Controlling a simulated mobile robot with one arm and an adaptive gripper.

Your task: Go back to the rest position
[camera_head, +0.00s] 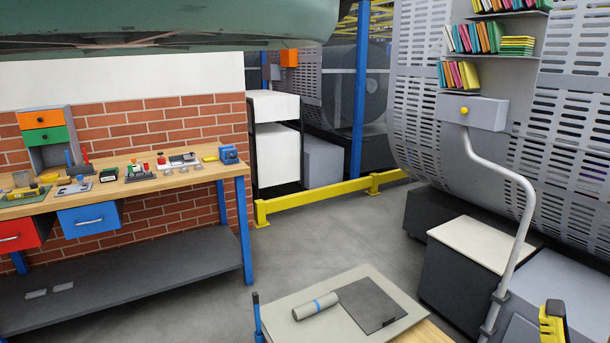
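My gripper is not in view, so I cannot see its pose or whether it holds anything. A rolled newspaper (315,306) with a blue band lies on a light grey board (285,322) at the bottom centre. A flat dark grey sheet (371,304) lies on the same board, to the right of the roll.
A wooden workbench (125,190) with small tools and drawers stands left along a brick wall. A yellow floor rail (318,198) runs behind the open grey floor (310,236). A large slatted machine (575,150) with a bent pipe (526,215) stands right.

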